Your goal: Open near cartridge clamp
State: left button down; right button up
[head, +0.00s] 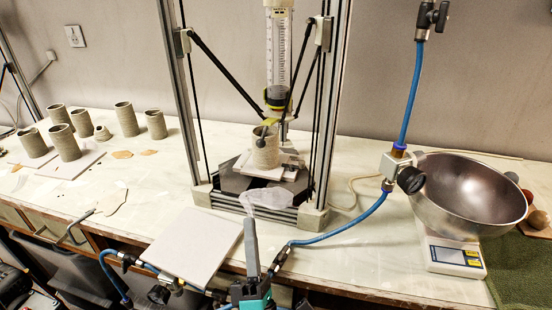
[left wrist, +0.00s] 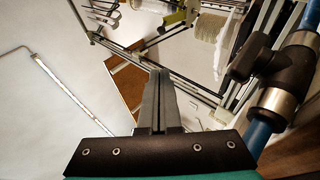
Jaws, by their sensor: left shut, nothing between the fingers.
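A clear cartridge (head: 277,45) with printed scale marks stands upright in the tall printer frame (head: 177,80). Yellow-green parts (head: 274,101) sit around its lower end, above a clay cylinder (head: 265,148); I cannot tell which one is the near clamp or whether it is open. My left gripper (head: 249,224) points up in front of the printer's base, below and apart from the cartridge. Its fingers are together and empty. In the left wrist view the shut fingers (left wrist: 158,75) point toward the frame, with a yellow-green part (left wrist: 176,17) at the top. My right gripper is not in view.
A blue hose with a black-handled valve (head: 411,179) rises right of the frame. A steel bowl (head: 468,190) sits on a white scale (head: 453,257). A pale square board (head: 193,247) lies front left. Several clay cylinders (head: 126,119) stand at the back left.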

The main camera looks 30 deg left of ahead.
pick_arm(q)
jog(key=shift+a+f+n, duration=0.1)
jog(key=shift+f+n, duration=0.2)
jog(key=shift+n, duration=0.2)
jog(key=shift+a+r+g+y, duration=0.1)
jog(key=shift+g+y, duration=0.2)
jog(key=shift+g, duration=0.1)
jog(key=w+d+p+x, duration=0.1)
jog(key=d+p+x, duration=0.1)
jog(key=x, duration=1)
jog(key=shift+w+d+r+p, duration=0.2)
jog(key=shift+w+r+p, duration=0.1)
jog(key=shift+r+p, duration=0.1)
